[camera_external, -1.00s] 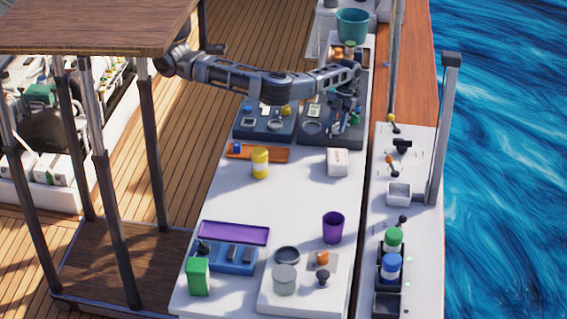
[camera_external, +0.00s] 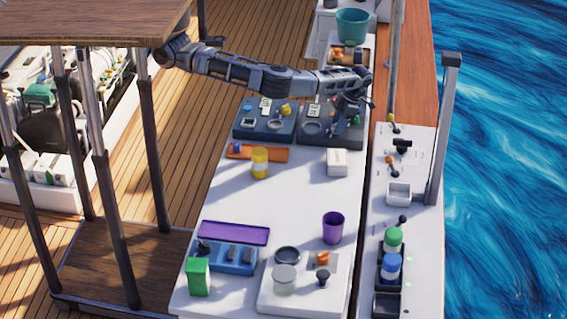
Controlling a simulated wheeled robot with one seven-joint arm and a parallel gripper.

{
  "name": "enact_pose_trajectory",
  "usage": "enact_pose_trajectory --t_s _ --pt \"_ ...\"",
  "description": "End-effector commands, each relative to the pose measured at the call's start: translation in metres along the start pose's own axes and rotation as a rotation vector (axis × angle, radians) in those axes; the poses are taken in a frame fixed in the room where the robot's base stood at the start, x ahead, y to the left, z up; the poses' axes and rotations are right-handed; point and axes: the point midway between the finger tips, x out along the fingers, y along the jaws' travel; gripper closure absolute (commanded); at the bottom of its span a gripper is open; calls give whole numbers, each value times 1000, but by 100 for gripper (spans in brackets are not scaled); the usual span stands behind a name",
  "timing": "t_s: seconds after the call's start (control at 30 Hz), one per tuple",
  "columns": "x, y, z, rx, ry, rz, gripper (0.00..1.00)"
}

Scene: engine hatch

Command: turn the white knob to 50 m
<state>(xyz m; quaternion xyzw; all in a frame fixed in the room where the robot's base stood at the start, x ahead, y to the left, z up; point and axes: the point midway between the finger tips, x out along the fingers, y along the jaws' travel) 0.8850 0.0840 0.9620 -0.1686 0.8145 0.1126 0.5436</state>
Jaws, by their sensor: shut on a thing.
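My gripper (camera_external: 350,118) points down over the right part of the right dark panel (camera_external: 310,141), at the far end of the white counter. Its fingers are small and dark in this view. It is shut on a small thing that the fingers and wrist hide. I cannot make out a white knob or any 50 m mark; the knob may be behind the gripper. A round dial (camera_external: 312,128) shows on the panel left of the gripper.
A second dark panel (camera_external: 250,134) with a yellow knob (camera_external: 286,110) stands to the left. A white box (camera_external: 337,161) and yellow jar (camera_external: 260,162) stand nearer. A teal bucket (camera_external: 353,26) is behind the arm. The counter's middle is clear.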

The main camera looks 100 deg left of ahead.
Motion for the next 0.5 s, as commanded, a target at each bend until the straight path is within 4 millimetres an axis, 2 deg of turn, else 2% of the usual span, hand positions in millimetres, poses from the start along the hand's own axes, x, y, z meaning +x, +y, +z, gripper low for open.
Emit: enact_pose_trajectory --t_s 0.5 --pt "-5 -4 -2 455 -2 190 93"
